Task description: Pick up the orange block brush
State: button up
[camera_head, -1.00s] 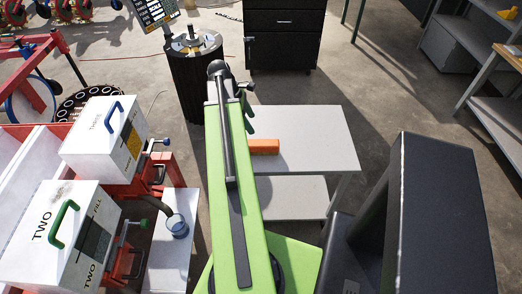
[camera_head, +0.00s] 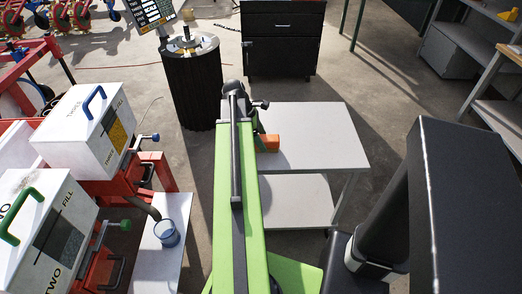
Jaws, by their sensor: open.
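The orange block brush (camera_head: 271,142) lies on the white top of a small table (camera_head: 325,137), near its left side. My green arm reaches forward over the table's left edge and covers the brush's left part. The dark end of my arm, with my gripper (camera_head: 258,128), is at the brush's left end. The fingers are mostly hidden behind the arm. I cannot tell whether they touch the brush.
A black drum (camera_head: 193,85) stands beyond the table at left, and a black cabinet (camera_head: 283,38) behind it. White boxes (camera_head: 88,130) on red frames stand at left, with a glass jar (camera_head: 167,233) below. The table's right half is clear.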

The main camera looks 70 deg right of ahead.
jog(key=shift+f, duration=0.3)
dwell(0.5)
grip_shut()
dwell(0.6)
jog(key=shift+r, duration=0.15)
jog(key=r+p, duration=0.3)
jog(key=p, duration=0.1)
jog(key=r+p, duration=0.1)
jog(key=r, duration=0.1)
jog(key=shift+s+a+r+p, duration=0.15)
jog(key=shift+s+r+p, duration=0.15)
jog(key=shift+s+p, duration=0.1)
jog(key=s+a+r+p, duration=0.1)
jog(key=s+r+p, duration=0.4)
jog(key=s, duration=0.5)
jog(key=shift+s+a+r+p, duration=0.35)
jog(key=shift+s+a, duration=0.05)
